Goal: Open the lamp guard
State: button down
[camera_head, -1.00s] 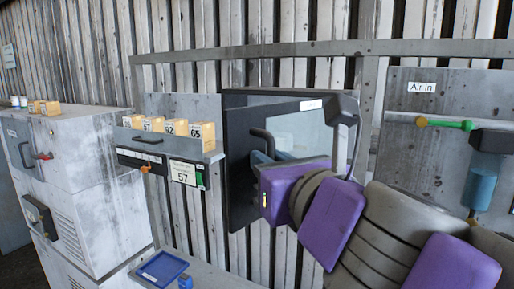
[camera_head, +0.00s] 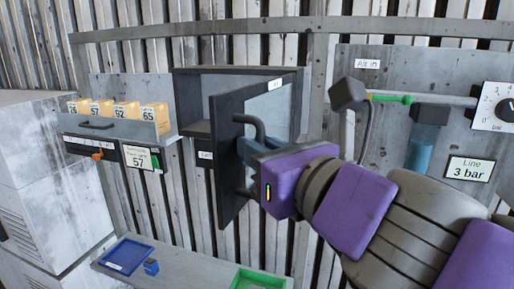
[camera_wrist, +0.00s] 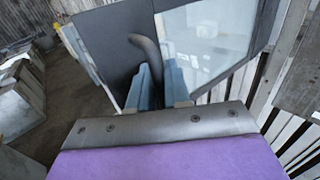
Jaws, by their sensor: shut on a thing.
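The lamp guard is a dark-framed door (camera_head: 228,165) with a clear pane; it stands swung out from a dark box (camera_head: 197,112) on the wall. Part of the box's inside shows to the left of the door. The guard also shows in the wrist view (camera_wrist: 104,50), with its pane at the right. A dark bar handle (camera_head: 250,121) runs down its outer face and curves up between my fingers in the wrist view (camera_wrist: 145,45). My gripper (camera_head: 252,150) has blue fingers shut on this handle. In the wrist view the fingers (camera_wrist: 160,88) hide the handle's lower part.
A shelf with several yellow numbered blocks (camera_head: 127,113) is left of the box. Below are a blue tray (camera_head: 128,255), a small blue block (camera_head: 151,267) and a green tray (camera_head: 258,280). An air panel with a gauge (camera_head: 497,107) is at the right. A grey cabinet (camera_head: 40,160) stands far left.

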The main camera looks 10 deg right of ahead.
jog(key=shift+r, duration=0.15)
jog(key=c, duration=1.3)
grip_release()
jog(key=shift+d, duration=0.1)
jog(key=shift+s, duration=0.15)
jog(key=shift+p+v, duration=0.45)
jog(key=shift+v, duration=8.25)
